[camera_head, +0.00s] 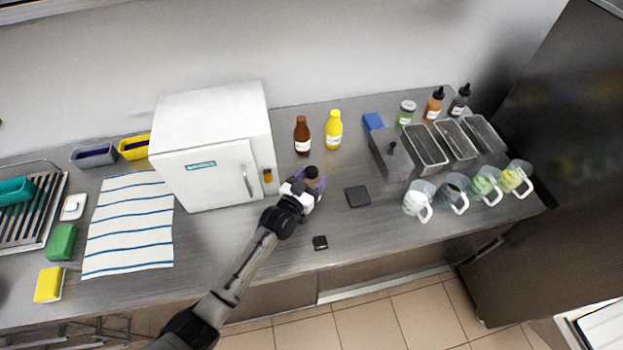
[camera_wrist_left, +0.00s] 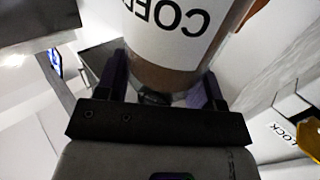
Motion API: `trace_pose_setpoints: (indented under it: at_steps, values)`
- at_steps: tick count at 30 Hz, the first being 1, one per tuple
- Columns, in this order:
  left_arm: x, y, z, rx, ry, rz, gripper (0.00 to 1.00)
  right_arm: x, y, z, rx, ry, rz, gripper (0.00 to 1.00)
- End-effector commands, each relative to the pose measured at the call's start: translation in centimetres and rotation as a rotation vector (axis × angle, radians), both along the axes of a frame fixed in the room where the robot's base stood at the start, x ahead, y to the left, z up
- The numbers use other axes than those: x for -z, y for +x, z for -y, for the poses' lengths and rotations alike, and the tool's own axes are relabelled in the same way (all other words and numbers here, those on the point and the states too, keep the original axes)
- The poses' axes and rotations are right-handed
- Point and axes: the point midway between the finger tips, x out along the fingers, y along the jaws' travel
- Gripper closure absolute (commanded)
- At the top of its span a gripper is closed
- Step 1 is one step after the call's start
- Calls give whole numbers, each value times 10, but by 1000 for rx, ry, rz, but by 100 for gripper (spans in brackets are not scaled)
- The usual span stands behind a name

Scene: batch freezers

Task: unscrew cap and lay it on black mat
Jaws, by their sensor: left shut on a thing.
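My left gripper (camera_head: 313,182) is at mid-counter, in front of the white machine's right side, with purple fingers closed around a brown coffee bottle. Its dark rounded top (camera_head: 311,171) shows between the fingers in the head view; its body is mostly hidden there. In the left wrist view the brown bottle (camera_wrist_left: 165,72) with a white label reading upside down rises between the fingers of the gripper (camera_wrist_left: 163,82). A dark part, perhaps the cap, shows near the palm; whether the fingers touch it is unclear. The black mat (camera_head: 357,196) lies bare to the right. My right gripper is not in view.
The white machine (camera_head: 212,150) stands left of the gripper. Brown (camera_head: 302,137) and yellow (camera_head: 333,131) bottles stand behind it. A small black object (camera_head: 320,242) lies near the front edge. Metal trays (camera_head: 425,146) and several jugs (camera_head: 417,202) stand right. Counter around the mat is clear.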

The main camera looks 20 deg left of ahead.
Motion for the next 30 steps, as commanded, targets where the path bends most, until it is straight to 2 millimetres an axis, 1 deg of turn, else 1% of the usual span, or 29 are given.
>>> trace_pose_setpoints:
  at_steps: [1,3,4,9,15,21,27,30]
  values:
    - [-16,0,0,0,0,3,87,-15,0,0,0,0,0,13]
    - [-28,0,0,0,-1,3,87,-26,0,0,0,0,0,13]
    - [-30,-2,10,2,-5,1,87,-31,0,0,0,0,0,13]
    - [-49,-10,41,1,-6,1,87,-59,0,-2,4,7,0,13]
    - [-68,-19,74,0,-5,1,87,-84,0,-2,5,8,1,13]
    - [-80,-26,99,0,-4,2,87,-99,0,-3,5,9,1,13]
    - [-85,-29,110,0,-1,2,87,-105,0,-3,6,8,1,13]
    - [-83,-30,112,3,1,1,87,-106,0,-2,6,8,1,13]
